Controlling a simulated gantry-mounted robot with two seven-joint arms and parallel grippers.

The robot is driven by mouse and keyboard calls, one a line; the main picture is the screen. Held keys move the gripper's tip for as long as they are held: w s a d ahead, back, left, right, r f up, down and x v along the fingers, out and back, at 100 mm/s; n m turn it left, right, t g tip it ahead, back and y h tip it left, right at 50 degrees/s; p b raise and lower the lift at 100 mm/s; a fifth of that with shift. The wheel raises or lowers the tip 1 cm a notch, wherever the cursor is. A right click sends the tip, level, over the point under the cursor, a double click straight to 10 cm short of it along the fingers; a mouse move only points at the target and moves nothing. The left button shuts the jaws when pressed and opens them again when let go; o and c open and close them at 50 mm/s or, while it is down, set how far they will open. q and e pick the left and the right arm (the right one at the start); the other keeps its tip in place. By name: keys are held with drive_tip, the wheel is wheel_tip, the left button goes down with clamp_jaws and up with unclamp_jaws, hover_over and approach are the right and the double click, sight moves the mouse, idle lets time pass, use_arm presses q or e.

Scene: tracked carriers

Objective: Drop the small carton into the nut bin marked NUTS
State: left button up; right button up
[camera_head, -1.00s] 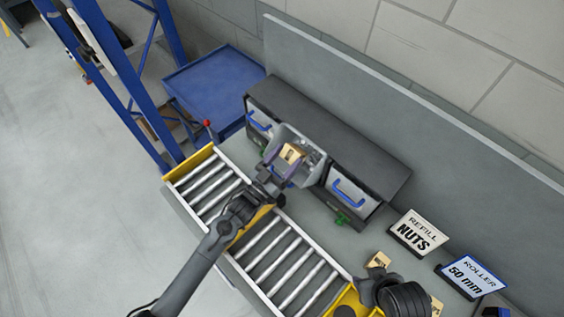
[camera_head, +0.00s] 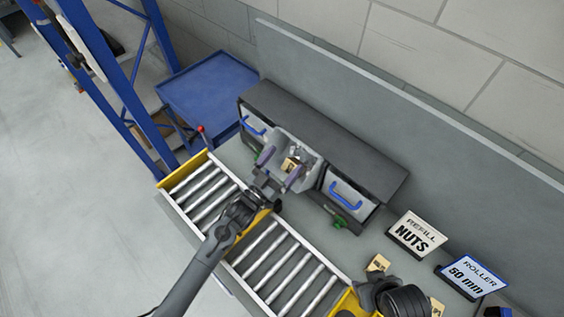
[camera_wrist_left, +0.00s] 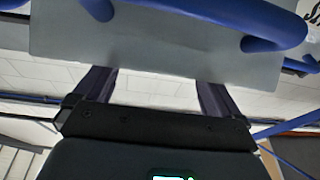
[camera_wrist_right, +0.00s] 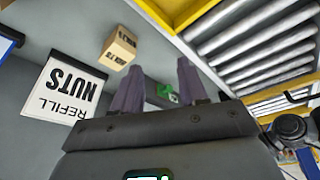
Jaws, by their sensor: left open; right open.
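A small tan carton (camera_head: 290,164) lies inside the pulled-out middle bin (camera_head: 313,157) of the dark cabinet. My left gripper (camera_head: 280,166) is open at the front of that bin, its fingers apart and the carton just beyond them. In the left wrist view a grey bin front (camera_wrist_left: 160,45) with a blue handle crosses the fingertips, and nothing sits between the fingers. The bin's marking is not readable. My right gripper (camera_wrist_right: 155,85) is open and empty in its wrist view. Another carton marked NUTS (camera_wrist_right: 120,48) lies beyond it, also in the head view (camera_head: 377,263).
The closed right drawer (camera_head: 347,194) and left drawer (camera_head: 252,124) flank the bin. A roller conveyor (camera_head: 250,235) runs in front. A REFILL NUTS card (camera_head: 415,234) and a ROLLER 50 mm card (camera_head: 472,276) stand at the right. A blue cart (camera_head: 208,88) is behind left.

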use_arm(q)
drive_tip(key=shift+r, duration=0.55)
drive_tip(key=s+d+r+b, duration=0.1)
drive_tip(key=s+d+r, duration=0.5)
drive_tip(key=d+r, duration=0.3)
drive_tip(key=shift+s+d+r, duration=0.15)
drive_tip(key=shift+d+r, duration=0.25)
drive_tip(key=shift+r, duration=0.05)
drive_tip(key=shift+a, duration=0.1)
